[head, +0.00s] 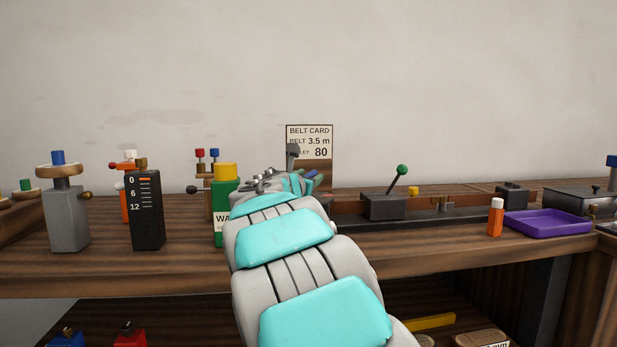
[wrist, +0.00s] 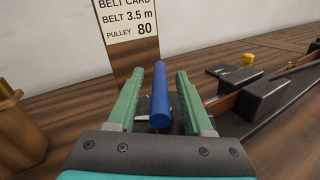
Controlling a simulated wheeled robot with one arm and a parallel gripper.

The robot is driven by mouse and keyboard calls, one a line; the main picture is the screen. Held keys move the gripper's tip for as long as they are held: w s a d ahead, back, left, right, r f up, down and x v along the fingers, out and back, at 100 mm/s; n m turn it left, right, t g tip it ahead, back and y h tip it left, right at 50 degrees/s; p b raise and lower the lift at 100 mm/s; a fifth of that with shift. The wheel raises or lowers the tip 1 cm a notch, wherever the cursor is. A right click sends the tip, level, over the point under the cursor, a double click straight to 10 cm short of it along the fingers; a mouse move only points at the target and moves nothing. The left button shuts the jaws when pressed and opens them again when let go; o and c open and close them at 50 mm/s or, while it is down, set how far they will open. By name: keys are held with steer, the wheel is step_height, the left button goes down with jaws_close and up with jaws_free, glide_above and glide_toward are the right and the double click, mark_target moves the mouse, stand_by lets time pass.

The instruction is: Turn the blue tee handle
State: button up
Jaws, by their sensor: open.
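The blue tee handle shows in the wrist view as a blue rounded bar (wrist: 160,98), pointing toward the camera and slightly tilted. My gripper (wrist: 171,72) has two green fingers, spread open, with the bar lying between them. The bar looks nearer the left finger; I cannot tell whether it touches. The stem under the bar is mostly hidden. In the head view my arm covers most of this spot, and only small bits of green and blue show past the wrist.
The belt card (wrist: 130,30) stands behind the handle. A brass post (wrist: 18,130) is at the left in the wrist view. A dark rail (head: 430,217) with a green-knobbed lever (head: 402,170) runs to the right. A purple tray (head: 548,222) and an orange bottle (head: 495,218) are farther right.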

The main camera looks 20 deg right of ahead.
jaws_close()
stand_by(0.4)
